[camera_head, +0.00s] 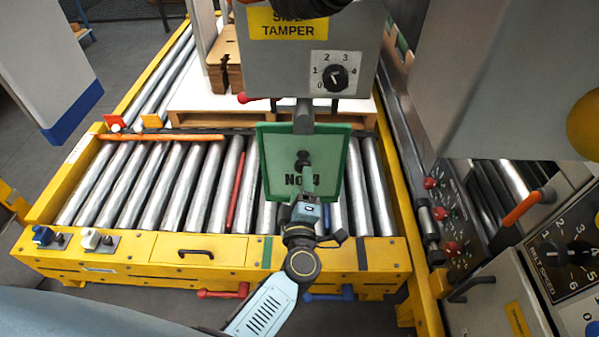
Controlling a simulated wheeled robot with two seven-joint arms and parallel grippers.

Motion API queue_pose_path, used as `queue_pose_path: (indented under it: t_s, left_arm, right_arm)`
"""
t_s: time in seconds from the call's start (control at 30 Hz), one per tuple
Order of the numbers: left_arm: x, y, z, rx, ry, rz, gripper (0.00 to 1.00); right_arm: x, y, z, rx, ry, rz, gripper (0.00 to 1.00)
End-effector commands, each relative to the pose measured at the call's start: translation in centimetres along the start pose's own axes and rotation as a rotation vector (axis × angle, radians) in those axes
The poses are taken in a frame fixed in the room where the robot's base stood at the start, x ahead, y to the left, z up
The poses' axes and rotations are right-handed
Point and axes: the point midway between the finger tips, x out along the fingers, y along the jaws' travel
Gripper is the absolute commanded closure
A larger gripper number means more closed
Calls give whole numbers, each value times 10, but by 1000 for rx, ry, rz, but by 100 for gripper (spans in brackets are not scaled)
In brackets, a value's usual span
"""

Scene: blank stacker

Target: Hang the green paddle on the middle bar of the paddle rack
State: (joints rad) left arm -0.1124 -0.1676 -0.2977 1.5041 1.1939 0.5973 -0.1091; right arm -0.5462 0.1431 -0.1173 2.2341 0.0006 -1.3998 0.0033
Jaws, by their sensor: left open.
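My left gripper (306,198) is open at the lower end of this handle, in front of the panel's lower part. I cannot tell whether its fingers touch the handle. I cannot make out the paddle rack or its middle bar. My right gripper is not in view.
The roller conveyor (140,190) with its yellow frame fills the middle. The grey side tamper housing (270,65) hangs above the panel. A control panel (560,255) with dials and an orange lever (522,208) stands at the right. Brown stacked boards (225,60) lie behind.

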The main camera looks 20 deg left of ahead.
Motion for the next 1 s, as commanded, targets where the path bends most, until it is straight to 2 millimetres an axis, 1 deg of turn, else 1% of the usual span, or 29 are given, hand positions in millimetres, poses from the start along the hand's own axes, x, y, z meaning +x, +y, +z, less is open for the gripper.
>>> queue_pose_path:
  t_s: [0.03,0.2,0.5,0.67,1.0]
  left_arm:
    - [6,1,0,0,1,1,35]
    - [23,1,0,0,2,1,35]
    - [43,0,-1,-1,2,1,35]
    - [47,0,-1,-1,1,0,35]
    - [47,0,0,-1,1,0,35]
  right_arm:
    - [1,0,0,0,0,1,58]
    - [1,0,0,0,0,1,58]
    - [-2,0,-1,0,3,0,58]
    - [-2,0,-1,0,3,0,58]
    - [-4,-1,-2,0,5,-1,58]
